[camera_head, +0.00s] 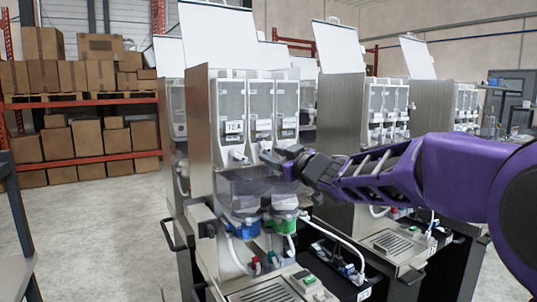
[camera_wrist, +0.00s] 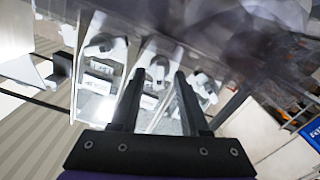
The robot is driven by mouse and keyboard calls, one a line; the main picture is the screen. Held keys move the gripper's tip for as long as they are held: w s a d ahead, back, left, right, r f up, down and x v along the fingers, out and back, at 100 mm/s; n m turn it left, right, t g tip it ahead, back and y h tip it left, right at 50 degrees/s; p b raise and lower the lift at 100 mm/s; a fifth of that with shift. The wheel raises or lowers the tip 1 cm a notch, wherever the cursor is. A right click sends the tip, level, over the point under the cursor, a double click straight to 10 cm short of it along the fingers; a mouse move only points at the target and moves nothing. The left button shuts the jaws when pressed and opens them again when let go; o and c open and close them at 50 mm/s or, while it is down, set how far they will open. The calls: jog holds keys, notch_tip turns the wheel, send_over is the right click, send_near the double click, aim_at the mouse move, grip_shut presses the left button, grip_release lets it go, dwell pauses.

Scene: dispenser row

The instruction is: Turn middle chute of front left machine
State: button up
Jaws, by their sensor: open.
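The front left machine (camera_head: 200,130) has three clear canisters side by side, each with a white chute at its foot. The left chute (camera_head: 238,157) shows plainly in the head view. The middle chute (camera_head: 266,146) is partly hidden behind my gripper (camera_head: 281,160), which is in front of the canisters. In the wrist view, the middle chute (camera_wrist: 157,68) appears between the two fingertips of my open gripper (camera_wrist: 160,72). Whether the fingers touch it I cannot tell. The outer chutes show on either side, at left (camera_wrist: 103,46) and at right (camera_wrist: 204,84).
A clear bin (camera_head: 255,187) with blue and green fittings sits below the chutes, close under my gripper. More machines (camera_head: 345,105) stand to the right and behind. Shelves with boxes (camera_head: 85,138) are at far left. The floor (camera_head: 95,225) at left is open.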

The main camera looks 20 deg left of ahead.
jog(key=shift+w+a, duration=0.2)
dwell(0.3)
grip_shut()
